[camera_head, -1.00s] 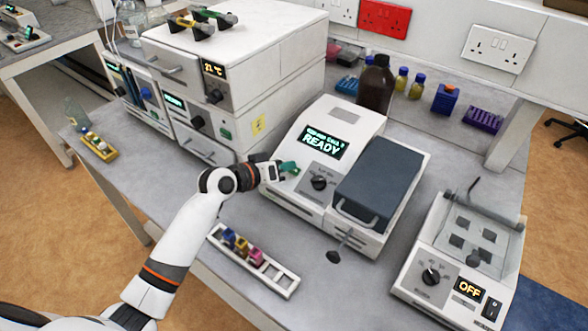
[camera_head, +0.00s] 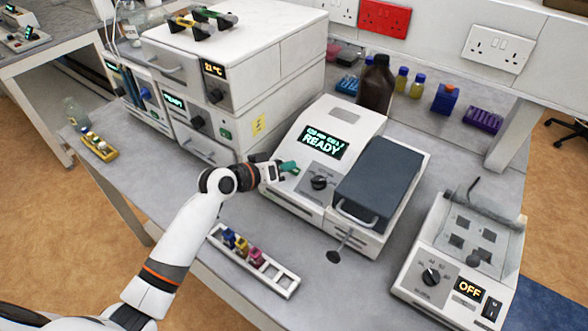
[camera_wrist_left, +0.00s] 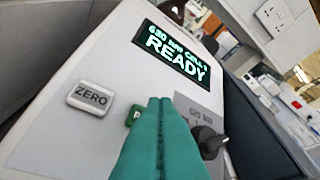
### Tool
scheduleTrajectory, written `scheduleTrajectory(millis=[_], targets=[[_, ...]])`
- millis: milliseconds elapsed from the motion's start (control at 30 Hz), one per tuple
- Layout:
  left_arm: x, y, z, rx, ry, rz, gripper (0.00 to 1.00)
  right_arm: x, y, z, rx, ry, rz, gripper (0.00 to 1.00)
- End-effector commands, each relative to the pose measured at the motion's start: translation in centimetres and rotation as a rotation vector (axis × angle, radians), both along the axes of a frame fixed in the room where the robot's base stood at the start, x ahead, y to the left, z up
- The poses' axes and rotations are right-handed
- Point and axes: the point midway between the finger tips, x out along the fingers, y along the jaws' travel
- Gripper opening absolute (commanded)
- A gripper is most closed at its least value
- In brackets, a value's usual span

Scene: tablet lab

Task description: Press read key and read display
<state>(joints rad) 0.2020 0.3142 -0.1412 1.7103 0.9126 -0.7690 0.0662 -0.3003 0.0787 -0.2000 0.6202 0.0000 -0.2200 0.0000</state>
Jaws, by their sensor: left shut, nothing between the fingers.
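The white instrument (camera_head: 341,118) stands in the middle of the bench with a dark lidded compartment on its right. Its display (camera_head: 322,142) is lit and reads READY; in the left wrist view the display (camera_wrist_left: 172,51) shows 620 nm, cell 1 above READY. My left gripper (camera_head: 289,167) is shut and empty, its teal fingertips close over the front panel. In the wrist view the fingertips (camera_wrist_left: 160,104) partly cover a green key (camera_wrist_left: 133,115); I cannot tell whether they touch it. A grey ZERO key (camera_wrist_left: 91,97) lies to the left. My right gripper is out of view.
A black knob (camera_head: 319,183) is just right of the fingertips. A white rack with coloured cuvettes (camera_head: 284,283) lies in front. A second device showing OFF (camera_head: 469,290) stands at right. Stacked white units (camera_head: 290,80) stand behind left.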

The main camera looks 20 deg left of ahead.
Motion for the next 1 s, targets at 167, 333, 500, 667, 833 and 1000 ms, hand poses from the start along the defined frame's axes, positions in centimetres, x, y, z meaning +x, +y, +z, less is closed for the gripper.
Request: scheduleTrajectory(millis=[167,333,500,667,833,1000], targets=[[0.21,-0.06,-0.66,0.000,0.001,-0.001,0.00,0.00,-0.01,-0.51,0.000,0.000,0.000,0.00],[0.31,-0.10,-0.74,0.000,0.000,0.000,0.00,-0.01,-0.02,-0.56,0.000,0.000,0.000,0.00],[0.30,-0.11,-0.72,0.000,0.000,0.000,0.00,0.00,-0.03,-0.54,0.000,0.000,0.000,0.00],[0.33,-0.12,-0.79,0.000,0.000,0.000,0.00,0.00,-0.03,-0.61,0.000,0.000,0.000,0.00],[0.39,-0.14,-0.98,0.000,0.000,0.000,0.00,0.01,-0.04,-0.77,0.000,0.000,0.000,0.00],[0.48,-0.17,-1.17,0.000,0.000,0.000,0.00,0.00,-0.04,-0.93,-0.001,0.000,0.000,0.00]])
